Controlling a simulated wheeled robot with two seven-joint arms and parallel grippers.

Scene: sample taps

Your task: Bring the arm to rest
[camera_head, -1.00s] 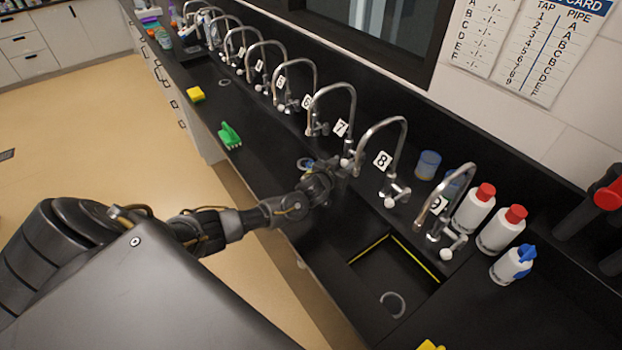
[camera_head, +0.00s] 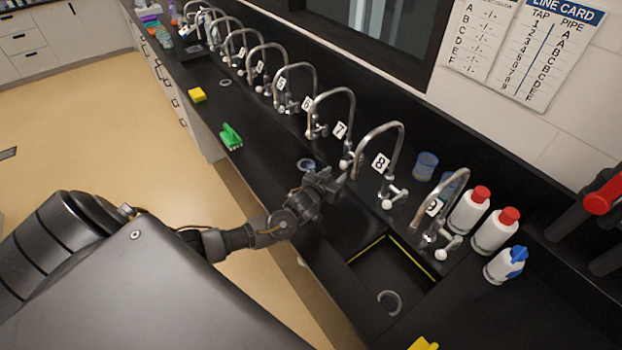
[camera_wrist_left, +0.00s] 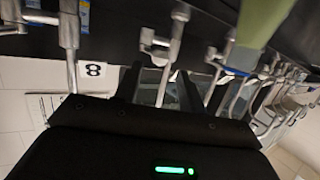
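My left arm reaches in from the left over the black counter (camera_head: 270,145). My left gripper (camera_head: 338,184) is above the counter in front of taps 7 and 8, apart from them and empty. In the left wrist view its two dark fingers (camera_wrist_left: 157,86) stand apart with a gap between them. The tap labelled 8 (camera_head: 381,162) also shows in the left wrist view, its label upside down (camera_wrist_left: 93,70). The tap labelled 7 (camera_head: 340,130) stands to its left. My right gripper is not in view.
A sink (camera_head: 352,266) with a yellow-edged rim is right of the gripper. White bottles (camera_head: 468,210), a blue cup (camera_head: 425,166) and tap 9 (camera_head: 433,206) stand behind it. A green brush (camera_head: 231,137) and yellow sponge (camera_head: 197,95) lie left. Open floor (camera_head: 110,140) is at left.

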